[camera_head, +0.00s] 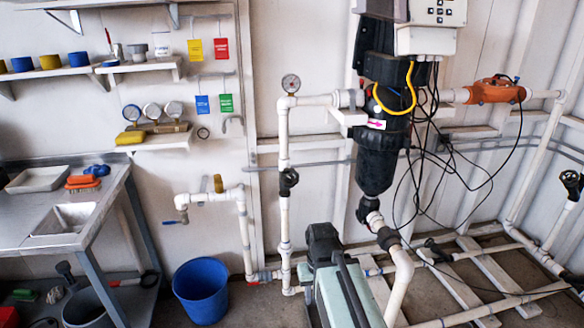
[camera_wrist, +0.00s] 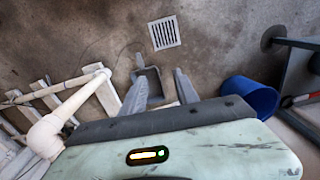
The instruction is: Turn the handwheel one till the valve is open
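A dark handwheel (camera_head: 289,178) sits on the white vertical pipe left of the black reactor housing in the head view. Another dark handwheel (camera_head: 571,181) is at the far right edge on a white pipe. I cannot tell which one is called one. My gripper (camera_wrist: 160,74) shows two grey fingers spread apart with nothing held between them in the wrist view, pointing over the floor. My pale green arm end shows low in the head view, below and apart from both handwheels. No handwheel is recognisable in the wrist view.
A blue bucket (camera_head: 201,289) stands on the floor beside the metal sink bench (camera_head: 100,215). A pressure gauge (camera_head: 291,83) tops the left pipe. Black cables hang by the reactor housing (camera_head: 377,155). Low pipes and wooden slats (camera_head: 480,265) cover the right floor. A floor drain (camera_wrist: 165,33) shows below.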

